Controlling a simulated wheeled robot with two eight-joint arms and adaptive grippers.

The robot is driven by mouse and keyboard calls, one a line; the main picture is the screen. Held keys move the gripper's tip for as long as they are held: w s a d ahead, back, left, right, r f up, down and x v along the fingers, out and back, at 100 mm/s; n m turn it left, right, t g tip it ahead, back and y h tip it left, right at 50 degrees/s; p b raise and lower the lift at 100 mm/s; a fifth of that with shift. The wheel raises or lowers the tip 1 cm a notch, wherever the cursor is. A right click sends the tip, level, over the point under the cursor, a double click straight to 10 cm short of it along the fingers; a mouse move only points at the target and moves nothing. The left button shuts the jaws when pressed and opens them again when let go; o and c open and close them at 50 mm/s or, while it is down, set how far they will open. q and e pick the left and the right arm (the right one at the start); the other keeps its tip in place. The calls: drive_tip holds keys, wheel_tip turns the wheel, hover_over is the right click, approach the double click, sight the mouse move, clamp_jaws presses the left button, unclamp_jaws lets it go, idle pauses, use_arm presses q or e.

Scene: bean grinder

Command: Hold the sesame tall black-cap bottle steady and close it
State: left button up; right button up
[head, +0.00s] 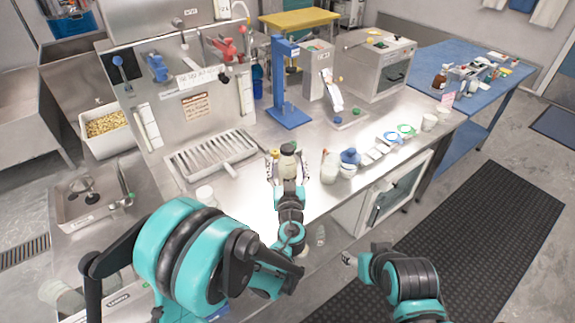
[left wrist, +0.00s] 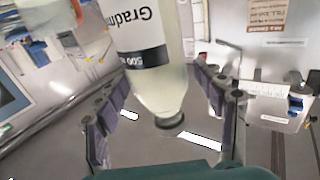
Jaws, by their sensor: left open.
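A clear bottle with pale contents, a white label and a dark top (head: 288,149) stands on the counter's near part in the head view. It also shows large in the left wrist view (left wrist: 158,85), its dark-ended neck pointing down the picture. I cannot read its contents from the label. My left gripper (head: 288,167) has one finger on each side of the bottle. In the left wrist view (left wrist: 163,78) the fingers are spread, with gaps beside the neck. My right gripper (head: 348,258) is low in front of the counter, away from the bottle; its jaws are too small to judge.
A white bottle (head: 329,168) and a blue-topped container (head: 350,157) stand close to the right. A slatted tray (head: 213,150) lies to the left. A blue stand (head: 290,115) rises behind. Small items and a pale cup (head: 429,121) are farther right.

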use_arm(q)
drive_tip(key=shift+s+r, duration=0.1)
drive_tip(key=shift+r, duration=0.05)
drive_tip(key=s+p, duration=0.1)
drive_tip(key=s, duration=0.5)
drive_tip(key=shift+s+d, duration=0.15)
drive_tip(key=shift+s, duration=0.1)
drive_tip(key=s+b, duration=0.1)
drive_tip(key=s, duration=0.4)
drive_tip(key=shift+s+b, duration=0.2)
drive_tip(key=shift+b, duration=0.15)
